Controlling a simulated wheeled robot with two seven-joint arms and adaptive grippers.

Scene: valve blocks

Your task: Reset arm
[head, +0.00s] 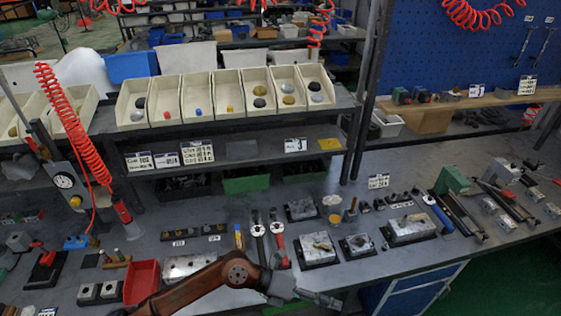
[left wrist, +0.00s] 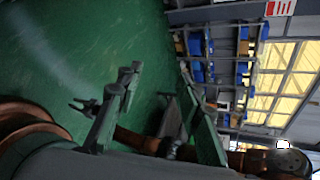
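My left gripper (head: 318,298) is at the bottom of the head view, in front of the bench's near edge, apart from the parts. In the left wrist view its two fingers are spread with nothing between them (left wrist: 160,78). Valve blocks stand on the bench: one (head: 302,210) at the back, one (head: 318,247) and a smaller one (head: 357,244) in front, and a larger one (head: 408,229) to the right. My right gripper is outside the head view. A small claw (left wrist: 84,105) in the left wrist view looks like it, its opening unclear.
Cream bins (head: 205,103) with small parts stand on a shelf behind the bench. Green floor (left wrist: 70,60) fills the left of the wrist view.

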